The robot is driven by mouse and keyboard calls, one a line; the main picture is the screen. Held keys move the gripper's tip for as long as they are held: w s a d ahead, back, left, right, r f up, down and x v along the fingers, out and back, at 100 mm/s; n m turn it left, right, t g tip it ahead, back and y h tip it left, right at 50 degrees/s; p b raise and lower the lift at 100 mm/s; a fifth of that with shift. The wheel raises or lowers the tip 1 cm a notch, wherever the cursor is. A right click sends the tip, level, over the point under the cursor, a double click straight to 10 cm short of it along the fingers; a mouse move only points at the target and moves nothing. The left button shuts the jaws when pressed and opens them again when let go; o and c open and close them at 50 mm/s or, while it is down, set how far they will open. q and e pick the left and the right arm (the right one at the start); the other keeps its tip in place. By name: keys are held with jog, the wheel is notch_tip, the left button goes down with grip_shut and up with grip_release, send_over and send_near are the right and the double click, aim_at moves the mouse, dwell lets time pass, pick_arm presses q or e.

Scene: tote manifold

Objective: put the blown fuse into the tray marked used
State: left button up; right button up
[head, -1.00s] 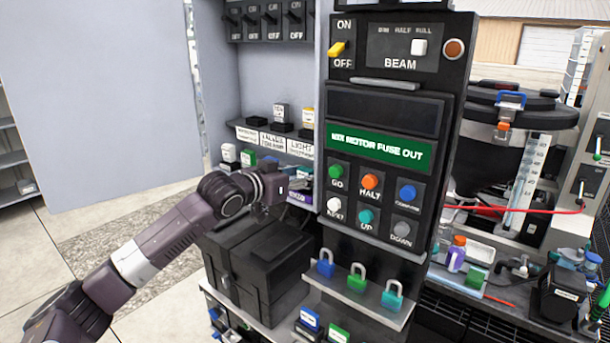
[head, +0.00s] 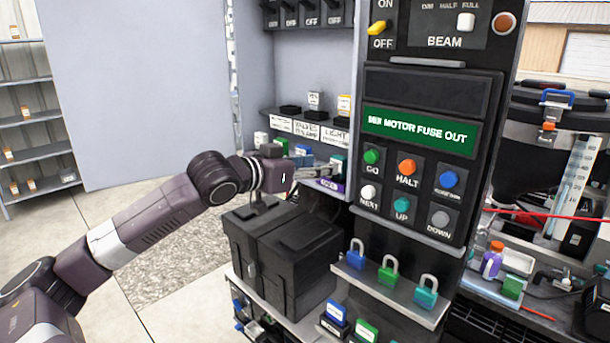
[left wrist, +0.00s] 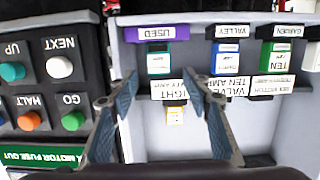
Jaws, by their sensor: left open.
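My left gripper (head: 303,163) is in front of the fuse shelves, left of the control panel. In the left wrist view the open, empty gripper (left wrist: 160,80) has one finger on each side, and the picture is upside down. The used tray has a purple label (left wrist: 155,33). A teal-and-white fuse (left wrist: 159,59) is beside that label. A yellow-and-white fuse (left wrist: 175,115) shows beyond the fingers by the label ending in "IGHT", apart from them. The green display (head: 420,130) reads "MOTOR FUSE OUT", its first word unclear. I cannot tell which fuse is blown. My right gripper is out of view.
Blue-and-white (left wrist: 227,58) and green (left wrist: 272,58) fuses sit beside the used tray. The control panel (head: 425,90) stands close on the gripper's right.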

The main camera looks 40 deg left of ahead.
pick_arm(q)
jog(key=shift+b+v, duration=0.9)
jog(key=shift+v, duration=1.1)
jog(key=shift+d, duration=0.1)
